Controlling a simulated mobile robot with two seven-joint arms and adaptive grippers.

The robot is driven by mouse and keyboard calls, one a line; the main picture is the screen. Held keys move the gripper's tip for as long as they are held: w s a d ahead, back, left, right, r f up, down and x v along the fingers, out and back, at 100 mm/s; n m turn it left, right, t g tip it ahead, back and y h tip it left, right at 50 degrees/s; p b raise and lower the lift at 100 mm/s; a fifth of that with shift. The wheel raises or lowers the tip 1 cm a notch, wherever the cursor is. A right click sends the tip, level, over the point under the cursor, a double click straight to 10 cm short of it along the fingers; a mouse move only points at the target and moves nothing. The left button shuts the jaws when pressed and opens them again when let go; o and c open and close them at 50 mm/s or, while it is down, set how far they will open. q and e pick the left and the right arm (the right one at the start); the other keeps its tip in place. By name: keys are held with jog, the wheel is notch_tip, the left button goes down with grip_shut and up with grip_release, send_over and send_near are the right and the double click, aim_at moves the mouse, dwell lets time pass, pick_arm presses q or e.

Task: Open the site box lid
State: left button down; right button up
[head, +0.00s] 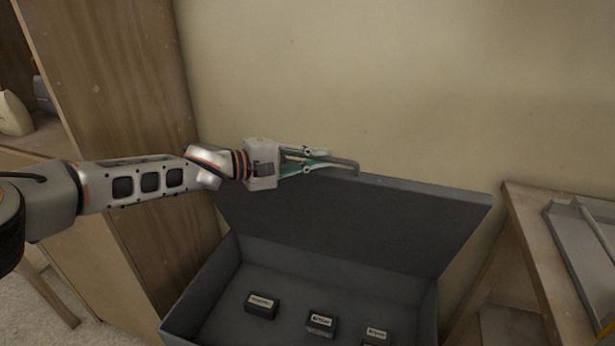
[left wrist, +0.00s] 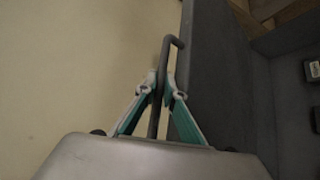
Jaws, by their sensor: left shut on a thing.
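The site box (head: 205,290) is dark grey and stands against the wall. Its lid (head: 400,222) is raised and leans back steeply, so the inside shows. My left gripper (head: 325,160) is at the lid's upper edge, shut on the dark bar handle (head: 347,163). In the left wrist view the gripper's fingers (left wrist: 163,90) close around the handle (left wrist: 166,58), with the lid (left wrist: 220,80) to the right. My right gripper is in neither view.
Several small labelled dark blocks, one a dark block (head: 262,305), lie on the box floor. A wooden cabinet (head: 125,100) stands at left. A wooden table (head: 535,225) with a grey tray (head: 570,250) is at right. The plaster wall (head: 420,80) is close behind the lid.

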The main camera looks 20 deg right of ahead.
pick_arm(q)
jog(key=shift+w+d+b, duration=0.7)
jog(key=shift+w+d, duration=0.3)
jog(key=shift+w, duration=0.25)
jog(key=shift+w+d+r+n+y+b, duration=0.25)
jog(key=shift+w+n+y+b, duration=0.05)
jog(key=shift+w, duration=0.15)
jog(key=shift+w+d+r, duration=0.25)
jog(key=shift+w+r, duration=0.05)
jog(key=shift+w, duration=0.05)
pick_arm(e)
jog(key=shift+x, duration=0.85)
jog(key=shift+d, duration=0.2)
pick_arm(q)
jog(key=c, duration=2.1)
grip_release()
jog(key=shift+c, duration=0.2)
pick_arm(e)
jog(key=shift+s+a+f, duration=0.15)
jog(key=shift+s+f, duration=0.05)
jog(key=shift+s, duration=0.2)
